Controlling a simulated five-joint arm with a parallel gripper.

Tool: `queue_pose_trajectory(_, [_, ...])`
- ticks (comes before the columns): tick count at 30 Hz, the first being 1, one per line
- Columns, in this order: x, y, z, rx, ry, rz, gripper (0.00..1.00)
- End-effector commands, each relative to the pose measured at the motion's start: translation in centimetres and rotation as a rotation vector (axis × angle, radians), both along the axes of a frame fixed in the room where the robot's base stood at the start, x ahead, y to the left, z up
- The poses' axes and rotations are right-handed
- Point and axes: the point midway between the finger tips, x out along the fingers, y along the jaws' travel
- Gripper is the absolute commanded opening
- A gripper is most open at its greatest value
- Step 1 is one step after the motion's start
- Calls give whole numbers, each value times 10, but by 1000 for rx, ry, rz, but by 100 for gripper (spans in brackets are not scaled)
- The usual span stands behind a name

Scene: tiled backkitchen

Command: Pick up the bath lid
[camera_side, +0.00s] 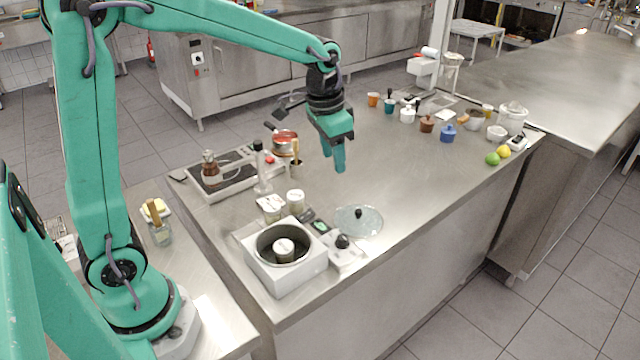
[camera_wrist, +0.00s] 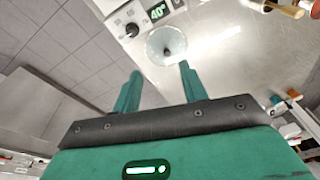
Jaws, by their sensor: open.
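The bath lid, a round clear glass disc with a dark knob (camera_side: 369,228), lies flat on the steel counter to the right of the white water bath (camera_side: 285,283). In the wrist view the lid (camera_wrist: 154,46) shows ahead of my fingertips, with its knob near its middle. My gripper (camera_side: 340,168) points down above the counter, higher than the lid and behind it in the side view. In the wrist view its two green fingers (camera_wrist: 159,72) are apart with nothing between them. The bath's round well is uncovered and holds a white-topped jar (camera_side: 284,249).
A control box with a black knob (camera_side: 343,241) stands close to the lid's left. White jars (camera_side: 295,201), a burner unit (camera_side: 222,177) and a red pan (camera_side: 285,143) are further left. Several cups and fruit line the far right; the counter between is clear.

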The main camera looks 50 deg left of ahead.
Motion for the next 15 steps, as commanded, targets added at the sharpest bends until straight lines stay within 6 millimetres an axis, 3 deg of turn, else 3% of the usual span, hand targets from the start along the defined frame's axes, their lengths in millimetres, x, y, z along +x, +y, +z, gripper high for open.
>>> queue_pose_trajectory(9, [50,-2,-55,9,96,-74,43])
queue_pose_trajectory(15, [71,-3,-87,11,140,-110,43])
